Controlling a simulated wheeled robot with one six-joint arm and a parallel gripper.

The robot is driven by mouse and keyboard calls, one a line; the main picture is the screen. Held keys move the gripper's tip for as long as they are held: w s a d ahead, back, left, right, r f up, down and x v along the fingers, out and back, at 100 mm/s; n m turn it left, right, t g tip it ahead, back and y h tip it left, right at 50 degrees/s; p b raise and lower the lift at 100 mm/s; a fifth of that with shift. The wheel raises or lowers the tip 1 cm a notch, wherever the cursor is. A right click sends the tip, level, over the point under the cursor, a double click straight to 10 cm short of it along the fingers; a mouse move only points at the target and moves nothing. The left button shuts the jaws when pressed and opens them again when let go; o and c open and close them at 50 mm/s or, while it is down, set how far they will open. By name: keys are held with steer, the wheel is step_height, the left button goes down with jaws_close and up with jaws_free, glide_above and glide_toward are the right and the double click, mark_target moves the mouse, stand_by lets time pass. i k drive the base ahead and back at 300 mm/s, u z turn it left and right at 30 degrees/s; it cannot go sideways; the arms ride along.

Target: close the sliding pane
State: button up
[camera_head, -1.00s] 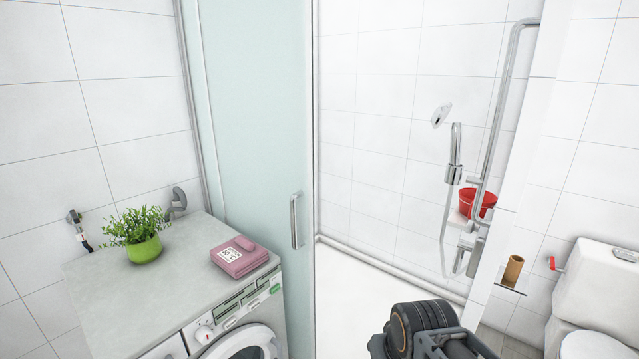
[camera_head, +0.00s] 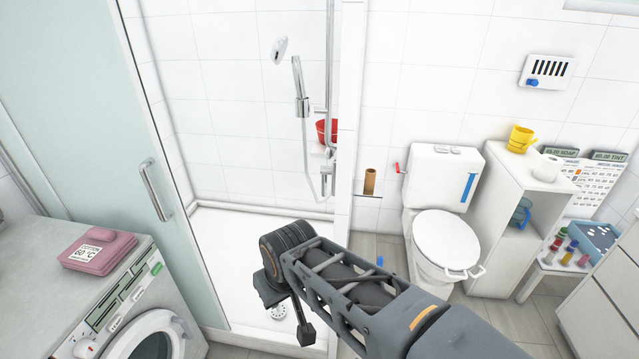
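The sliding pane (camera_head: 95,105) is a pale green frosted panel at the left, with a vertical metal bar handle (camera_head: 154,190) near its right edge. To its right the shower opening is uncovered, showing white tiles and a white shower floor. My arm reaches in from the lower right. My gripper (camera_head: 288,318) hangs at the arm's end in front of the shower opening, to the right of the handle and lower in the picture, apart from it. Its fingers are small and seen at an angle, so whether they are open is unclear.
A washing machine (camera_head: 125,290) with a folded pink towel (camera_head: 97,250) stands in front of the pane at the lower left. A wall end (camera_head: 348,120) bounds the shower on the right. A toilet (camera_head: 445,240) and a white shelf unit (camera_head: 515,215) stand further right.

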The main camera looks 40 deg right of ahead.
mark_target(73, 94)
steer(key=z, duration=0.1)
steer(key=k, duration=1)
steer(key=u, duration=1.2)
steer(key=i, duration=1.6)
steer(key=z, duration=0.5)
